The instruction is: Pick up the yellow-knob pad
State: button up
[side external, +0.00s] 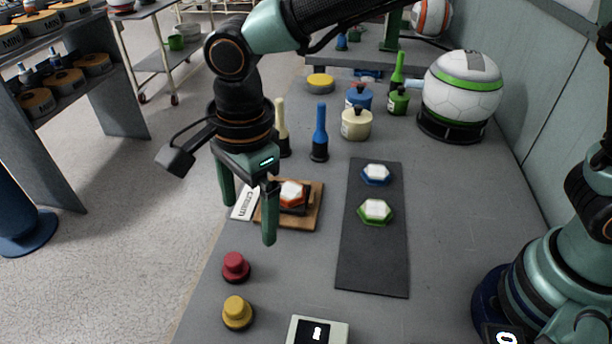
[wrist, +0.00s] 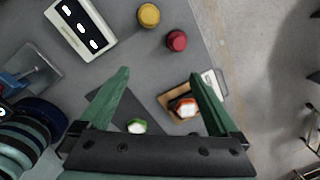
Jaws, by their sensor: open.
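The yellow-knob pad (side external: 237,313) stands upright on the table at the front left in the side view, with a round knob on a wider base. In the wrist view the yellow pad (wrist: 149,15) is at the top, beyond the fingertips. My gripper (side external: 248,218) is open and empty, raised above the table near the wooden board. In the wrist view my gripper's two green fingers (wrist: 160,75) are spread wide with nothing between their tips. The gripper is apart from the yellow pad, farther back on the table.
A red-knob pad (side external: 236,267) stands just behind the yellow one. A white display box (side external: 318,331) is to its right. A wooden board (side external: 312,212) carries an orange-and-white piece (side external: 292,193). A dark mat (side external: 372,262) holds blue-edged and green-edged white pieces. Bottles and pots stand farther back.

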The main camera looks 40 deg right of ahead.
aim_at(234, 305)
jog(key=s+a+f+m, duration=0.1)
jog(key=a+f, duration=0.1)
jog(key=f, duration=0.1)
jog(key=s+a+f+m, duration=0.1)
jog(key=a+f, duration=0.1)
jog(key=f, duration=0.2)
jog(key=s+a+f+m, duration=0.1)
jog(key=a+f, duration=0.1)
jog(key=f, duration=0.2)
jog(key=shift+s+g+h, duration=0.25)
jog(key=shift+g+h, duration=0.05)
jog(key=shift+w+a+f, duration=0.1)
jog(key=shift+w+f, duration=0.05)
jog(key=shift+f, duration=1.2)
jog(key=shift+w+a+f, duration=0.1)
jog(key=shift+f, duration=1.25)
jog(key=c, duration=1.5)
jog(key=shift+r, duration=0.2)
notch_tip(234, 305, up, 20)
jog(key=shift+f, duration=0.1)
